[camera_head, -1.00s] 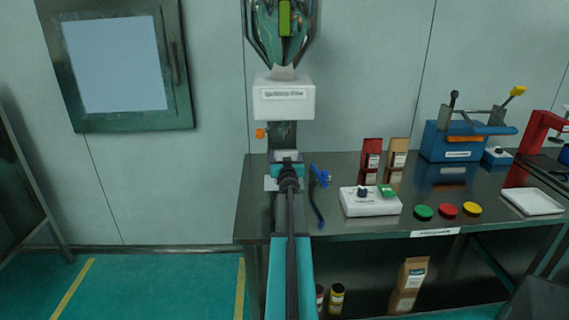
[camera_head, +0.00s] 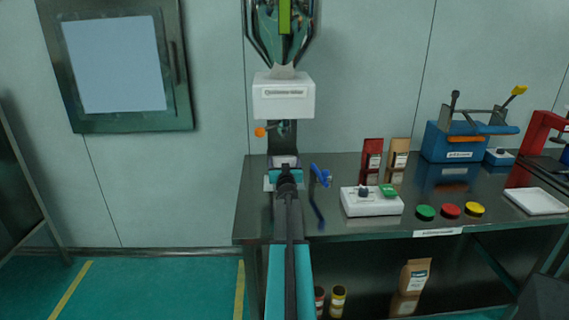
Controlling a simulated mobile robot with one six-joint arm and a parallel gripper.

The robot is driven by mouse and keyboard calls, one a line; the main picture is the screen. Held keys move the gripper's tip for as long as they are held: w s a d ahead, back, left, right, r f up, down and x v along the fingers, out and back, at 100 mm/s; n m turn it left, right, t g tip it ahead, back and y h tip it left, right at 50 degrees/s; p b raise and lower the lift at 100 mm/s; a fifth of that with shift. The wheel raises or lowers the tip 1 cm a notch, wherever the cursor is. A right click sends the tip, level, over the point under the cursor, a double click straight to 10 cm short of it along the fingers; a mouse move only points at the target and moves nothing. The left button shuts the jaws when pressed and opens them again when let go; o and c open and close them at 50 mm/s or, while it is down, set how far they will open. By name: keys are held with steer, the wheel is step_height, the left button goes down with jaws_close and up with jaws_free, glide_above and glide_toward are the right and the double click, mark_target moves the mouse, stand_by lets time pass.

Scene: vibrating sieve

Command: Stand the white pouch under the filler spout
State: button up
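The filler (camera_head: 284,97) is a white box with a label, below a shiny hopper at the back of the table. Its spout (camera_head: 283,127) shows under the box, beside an orange knob. My gripper (camera_head: 285,168) is in front of the filler's foot, below the spout, seen from behind. My arm hides its fingers, so I cannot see whether they are open or shut. A small pale patch (camera_head: 284,159) shows just above my gripper. It may be the top of the white pouch, but I cannot tell, nor whether it is held.
A blue-handled tool (camera_head: 321,176) is close right of my gripper. Red and tan pouches (camera_head: 372,154), a white control box (camera_head: 371,201), coloured lids (camera_head: 450,211), a blue sealer (camera_head: 456,141) and a white tray (camera_head: 537,201) stand further right on the metal table (camera_head: 340,226).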

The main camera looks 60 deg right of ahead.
steer(key=shift+f, duration=0.2)
steer(key=o, duration=1.4)
steer(key=shift+c, duration=0.2)
steer(key=shift+r, duration=0.2)
steer(key=v, duration=1.2)
